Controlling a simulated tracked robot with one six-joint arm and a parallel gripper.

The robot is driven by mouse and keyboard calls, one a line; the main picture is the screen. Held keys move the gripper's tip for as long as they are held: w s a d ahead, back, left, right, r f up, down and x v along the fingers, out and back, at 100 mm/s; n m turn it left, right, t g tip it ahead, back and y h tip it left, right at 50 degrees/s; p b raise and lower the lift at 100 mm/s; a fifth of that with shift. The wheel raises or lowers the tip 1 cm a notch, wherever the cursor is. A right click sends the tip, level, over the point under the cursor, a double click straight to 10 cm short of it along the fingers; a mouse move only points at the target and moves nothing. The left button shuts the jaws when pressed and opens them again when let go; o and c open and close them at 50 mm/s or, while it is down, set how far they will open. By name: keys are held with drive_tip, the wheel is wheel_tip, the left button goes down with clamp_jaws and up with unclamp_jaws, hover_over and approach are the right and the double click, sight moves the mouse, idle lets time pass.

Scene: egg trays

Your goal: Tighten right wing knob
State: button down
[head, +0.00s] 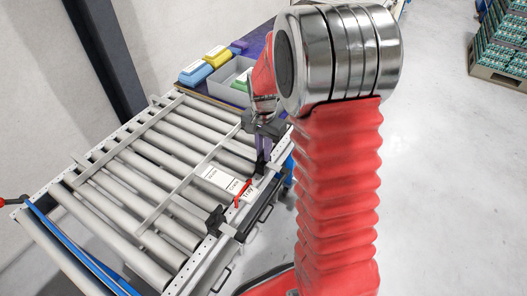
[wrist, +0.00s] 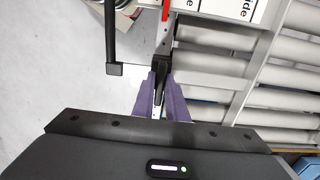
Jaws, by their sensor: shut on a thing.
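My gripper (head: 262,166) reaches down to the near side rail of the roller conveyor, at its right part. In the wrist view, its two purple fingers (wrist: 161,98) are closed around a black wing knob (wrist: 160,70) on the rail. The knob's upper part shows between the fingertips; the rest is hidden. In the head view the fingers mostly hide this knob. Another black wing knob (head: 215,221) sits farther left on the same rail, apart from my gripper.
A red lever (head: 243,192) and white labelled plates (head: 222,180) lie between the knobs. A black handle (wrist: 111,42) projects beside the rail. Rollers (head: 150,172) fill the conveyor. A grey bin (head: 226,82) and blue and yellow boxes (head: 217,57) stand behind. Open floor lies right.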

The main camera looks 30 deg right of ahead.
drive_tip(key=c, duration=1.8)
unclamp_jaws()
drive_tip(key=shift+o, duration=0.2)
drive_tip(key=shift+r, duration=0.15)
wheel_tip(320, 180, up, 14)
drive_tip(key=shift+f, duration=0.25)
drive_tip(key=s+a+r+n+t, duration=0.2)
drive_tip(key=s+a+n, duration=0.3)
drive_tip(key=s, duration=0.5)
drive_tip(key=s+a+r+n+t, duration=0.3)
drive_tip(key=s+a+n, duration=0.3)
drive_tip(key=s, duration=0.5)
drive_tip(key=shift+s+a+r+t, duration=0.3)
drive_tip(key=shift+a+r, duration=0.2)
drive_tip(key=shift+r, duration=0.2)
